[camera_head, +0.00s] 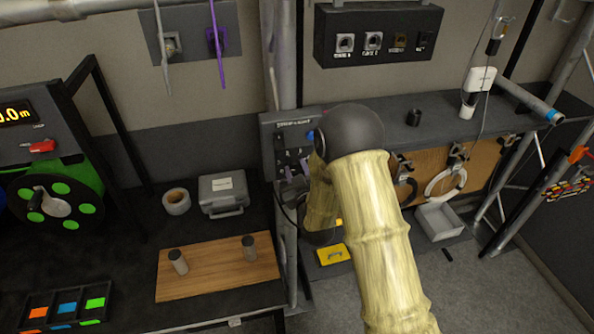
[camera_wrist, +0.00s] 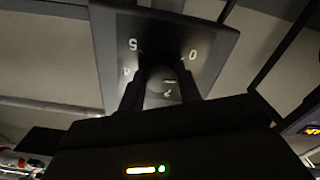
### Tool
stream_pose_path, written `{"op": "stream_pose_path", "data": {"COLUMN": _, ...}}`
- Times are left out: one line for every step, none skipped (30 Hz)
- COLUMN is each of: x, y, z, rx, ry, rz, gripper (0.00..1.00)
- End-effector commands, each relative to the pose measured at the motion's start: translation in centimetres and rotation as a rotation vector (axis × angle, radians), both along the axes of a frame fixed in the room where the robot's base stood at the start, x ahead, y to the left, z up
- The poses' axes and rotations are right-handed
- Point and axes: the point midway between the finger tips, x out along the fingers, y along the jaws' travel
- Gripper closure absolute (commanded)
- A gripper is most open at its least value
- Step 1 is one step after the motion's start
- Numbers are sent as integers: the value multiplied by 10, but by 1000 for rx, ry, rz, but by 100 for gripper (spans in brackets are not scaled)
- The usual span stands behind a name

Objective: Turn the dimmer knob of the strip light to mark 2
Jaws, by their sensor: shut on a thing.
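The dimmer panel is a dark plate (camera_wrist: 212,38) with pale figures, seen close in the wrist view. The fingers cover other figures. In the head view the panel (camera_head: 283,124) is on the upright post, and my arm hides the gripper and knob there.
A black connector box (camera_head: 378,60) is on the wall at upper right. A grey case (camera_head: 222,192) and a wooden board (camera_head: 215,268) with two pegs are on the left bench.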

Motion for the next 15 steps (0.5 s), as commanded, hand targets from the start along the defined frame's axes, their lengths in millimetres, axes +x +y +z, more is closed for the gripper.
{"op": "stream_pose_path", "data": {"x": 0, "y": 0, "z": 0, "rx": 4, "ry": 1, "rz": -1, "gripper": 89}}
{"op": "stream_pose_path", "data": {"x": 0, "y": 0, "z": -1, "rx": 7, "ry": 2, "rz": -1, "gripper": 89}}
{"op": "stream_pose_path", "data": {"x": 0, "y": 0, "z": -1, "rx": 12, "ry": 3, "rz": -1, "gripper": 89}}
{"op": "stream_pose_path", "data": {"x": 0, "y": 0, "z": -1, "rx": 16, "ry": 4, "rz": -1, "gripper": 89}}
{"op": "stream_pose_path", "data": {"x": 0, "y": 0, "z": -1, "rx": 23, "ry": 5, "rz": -1, "gripper": 89}}
{"op": "stream_pose_path", "data": {"x": 0, "y": -1, "z": -1, "rx": 34, "ry": 8, "rz": -1, "gripper": 89}}
{"op": "stream_pose_path", "data": {"x": 0, "y": -1, "z": -2, "rx": 44, "ry": 11, "rz": -1, "gripper": 89}}
{"op": "stream_pose_path", "data": {"x": 0, "y": -1, "z": -2, "rx": 54, "ry": 13, "rz": -1, "gripper": 89}}
{"op": "stream_pose_path", "data": {"x": 0, "y": -1, "z": -3, "rx": 70, "ry": 17, "rz": -2, "gripper": 89}}
{"op": "stream_pose_path", "data": {"x": 0, "y": -1, "z": -3, "rx": 83, "ry": 21, "rz": -2, "gripper": 89}}
{"op": "stream_pose_path", "data": {"x": 0, "y": -1, "z": -3, "rx": 97, "ry": 25, "rz": -2, "gripper": 89}}
{"op": "stream_pose_path", "data": {"x": 0, "y": -1, "z": -4, "rx": 119, "ry": 31, "rz": -2, "gripper": 89}}
{"op": "stream_pose_path", "data": {"x": 0, "y": -1, "z": -5, "rx": 136, "ry": 36, "rz": -2, "gripper": 89}}
{"op": "stream_pose_path", "data": {"x": 0, "y": -1, "z": -5, "rx": 156, "ry": 41, "rz": -2, "gripper": 89}}
{"op": "stream_pose_path", "data": {"x": 0, "y": -1, "z": -5, "rx": 182, "ry": 48, "rz": -2, "gripper": 89}}
